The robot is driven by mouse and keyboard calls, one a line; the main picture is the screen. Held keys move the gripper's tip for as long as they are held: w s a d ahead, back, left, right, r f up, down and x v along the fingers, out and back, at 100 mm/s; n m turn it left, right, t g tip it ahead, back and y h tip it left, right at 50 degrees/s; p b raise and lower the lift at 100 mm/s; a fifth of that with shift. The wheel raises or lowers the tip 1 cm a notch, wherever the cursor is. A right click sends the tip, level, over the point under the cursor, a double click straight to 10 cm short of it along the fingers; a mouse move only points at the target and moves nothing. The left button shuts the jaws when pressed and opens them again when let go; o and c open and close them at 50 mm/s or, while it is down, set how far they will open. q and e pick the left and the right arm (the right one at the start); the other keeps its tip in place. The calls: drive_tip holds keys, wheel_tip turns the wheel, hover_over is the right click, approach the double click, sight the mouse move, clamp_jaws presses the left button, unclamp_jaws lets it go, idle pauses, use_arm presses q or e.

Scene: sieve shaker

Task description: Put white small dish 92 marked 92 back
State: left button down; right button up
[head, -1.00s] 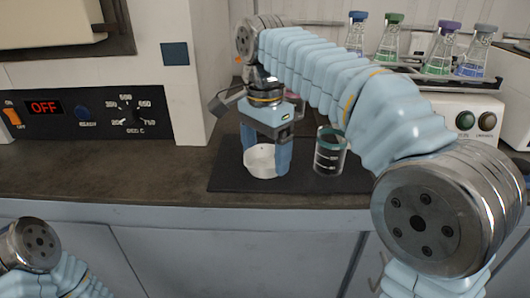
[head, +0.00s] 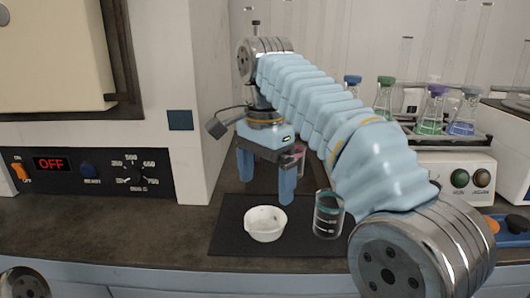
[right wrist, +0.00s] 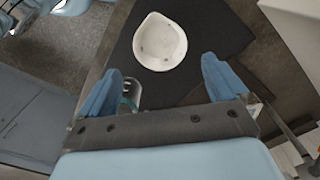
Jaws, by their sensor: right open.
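The white small dish (head: 265,223) stands upright on a black mat (head: 228,240) on the counter; no marking can be read on it. It also shows in the right wrist view (right wrist: 160,42), looking empty, with a small spout on its rim. My right gripper (head: 266,188) is open and empty, raised above and behind the dish in the head view. In the right wrist view the dish lies beyond the fingertips, between their lines, and nothing touches it. My left gripper is not in view; only a bit of my left arm shows at the bottom left.
A glass beaker with dark contents (head: 328,215) stands on the mat just right of the dish. A furnace with an OFF display (head: 52,164) is at left. Flasks (head: 432,108) stand on a white device at right. The counter (head: 120,235) left of the mat is clear.

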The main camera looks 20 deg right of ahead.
drive_tip(key=shift+r+p, duration=0.5)
drive_tip(key=shift+r, duration=1.4)
